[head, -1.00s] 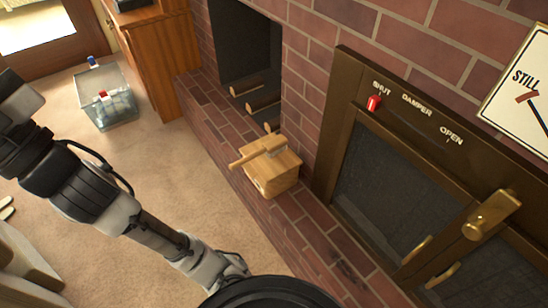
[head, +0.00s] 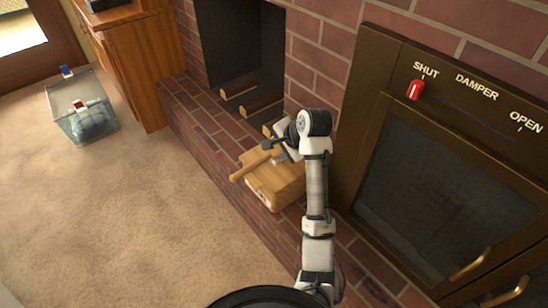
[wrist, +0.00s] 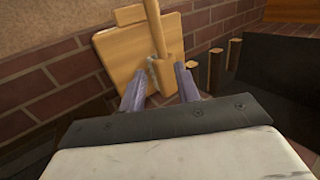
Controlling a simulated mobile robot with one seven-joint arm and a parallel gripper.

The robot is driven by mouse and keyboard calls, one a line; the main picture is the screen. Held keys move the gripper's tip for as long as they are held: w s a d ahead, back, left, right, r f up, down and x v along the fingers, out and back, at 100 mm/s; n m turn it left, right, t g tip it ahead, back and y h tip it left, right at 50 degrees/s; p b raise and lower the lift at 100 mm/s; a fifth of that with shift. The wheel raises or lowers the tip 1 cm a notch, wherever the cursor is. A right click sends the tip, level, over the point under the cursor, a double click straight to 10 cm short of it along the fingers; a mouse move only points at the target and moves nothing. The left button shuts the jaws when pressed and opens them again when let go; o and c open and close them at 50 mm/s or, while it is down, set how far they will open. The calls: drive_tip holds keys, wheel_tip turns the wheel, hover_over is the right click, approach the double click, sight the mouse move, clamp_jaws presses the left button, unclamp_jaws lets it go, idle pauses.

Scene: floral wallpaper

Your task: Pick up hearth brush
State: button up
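The hearth brush (head: 250,167) has a light wooden handle and lies on top of a light wooden box (head: 275,192) on the brick hearth. Its handle sticks out past the box edge on the left in the head view. My gripper (head: 279,152) is over the far side of the box, at the brush's head end. In the wrist view the two fingers of my gripper (wrist: 160,80) are spread apart, with the brush (wrist: 158,35) running between and beyond their tips. I cannot tell whether either finger touches it. The brush head is mostly hidden.
The brick wall and dark fireplace opening with logs (head: 262,107) stand behind the box. A bronze damper panel (head: 425,165) is to the right. A clear bin (head: 82,112) stands on the carpet at the left, where the floor is mostly free.

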sight(266, 157)
drive_tip(key=x, duration=0.7)
drive_tip(key=shift+a+f+b, duration=0.1)
drive_tip(key=shift+f+b, duration=0.05)
drive_tip(key=shift+b, duration=0.15)
drive_tip(key=shift+w+d+x, duration=0.1)
drive_tip(key=shift+d+x, duration=0.05)
drive_tip(key=shift+x, duration=1.3)
drive_tip(key=shift+w+d+x, duration=0.1)
drive_tip(key=shift+d+x, duration=0.05)
drive_tip(key=shift+x, duration=1.3)
drive_tip(key=c, duration=0.6)
clamp_jaws()
wheel_tip(266, 157, up, 20)
drive_tip(key=p, duration=0.1)
drive_tip(key=shift+o, duration=1.9)
unclamp_jaws()
drive_tip(key=shift+p, duration=0.35)
drive_tip(key=c, duration=0.4)
